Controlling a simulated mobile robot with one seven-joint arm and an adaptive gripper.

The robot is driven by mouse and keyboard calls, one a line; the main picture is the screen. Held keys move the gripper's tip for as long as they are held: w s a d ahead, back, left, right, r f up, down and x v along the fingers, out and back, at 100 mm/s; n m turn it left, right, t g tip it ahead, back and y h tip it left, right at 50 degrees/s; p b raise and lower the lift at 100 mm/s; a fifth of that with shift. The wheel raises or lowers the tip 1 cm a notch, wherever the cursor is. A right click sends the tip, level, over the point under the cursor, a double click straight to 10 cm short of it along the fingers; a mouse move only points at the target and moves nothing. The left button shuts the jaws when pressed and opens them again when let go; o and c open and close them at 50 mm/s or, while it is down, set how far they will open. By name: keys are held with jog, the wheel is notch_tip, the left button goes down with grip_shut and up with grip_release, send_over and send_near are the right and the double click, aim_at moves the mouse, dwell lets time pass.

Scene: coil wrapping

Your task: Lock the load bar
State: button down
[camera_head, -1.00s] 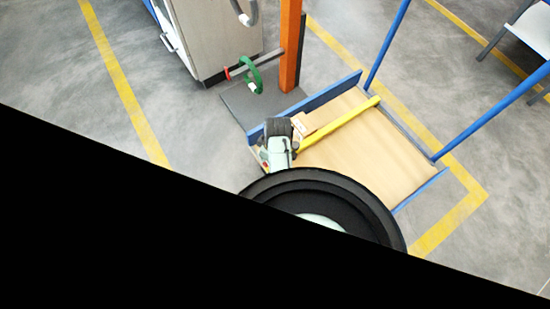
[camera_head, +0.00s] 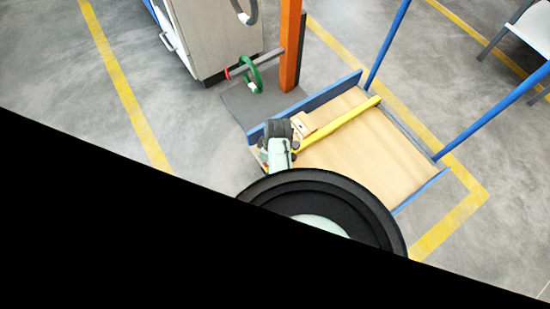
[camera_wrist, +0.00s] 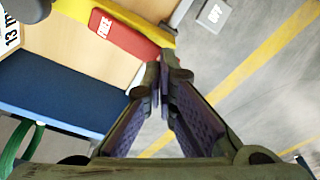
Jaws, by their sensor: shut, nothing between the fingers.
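The yellow load bar (camera_head: 345,122) lies across the wooden deck of a blue cart. In the wrist view the bar (camera_wrist: 78,12) shows close up, with a red piece marked "FREE" (camera_wrist: 122,34) at its near end. My gripper (camera_wrist: 164,72) is shut and empty. Its fingertips appear just past the end of the red piece; I cannot tell whether they touch it.
A blue side board (camera_head: 320,98) edges the cart, which has blue uprights (camera_head: 388,45). A green coil (camera_head: 252,75) hangs on a grey bar by an orange post (camera_head: 290,45). A grey "OFF" plate (camera_wrist: 208,14) shows in the wrist view.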

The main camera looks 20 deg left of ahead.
jog(key=shift+f+b, duration=0.4)
jog(key=shift+f, duration=0.35)
dwell(0.3)
notch_tip(320, 180, up, 7)
jog(key=p, duration=0.7)
jog(key=shift+p, duration=0.3)
jog(key=shift+w, duration=0.1)
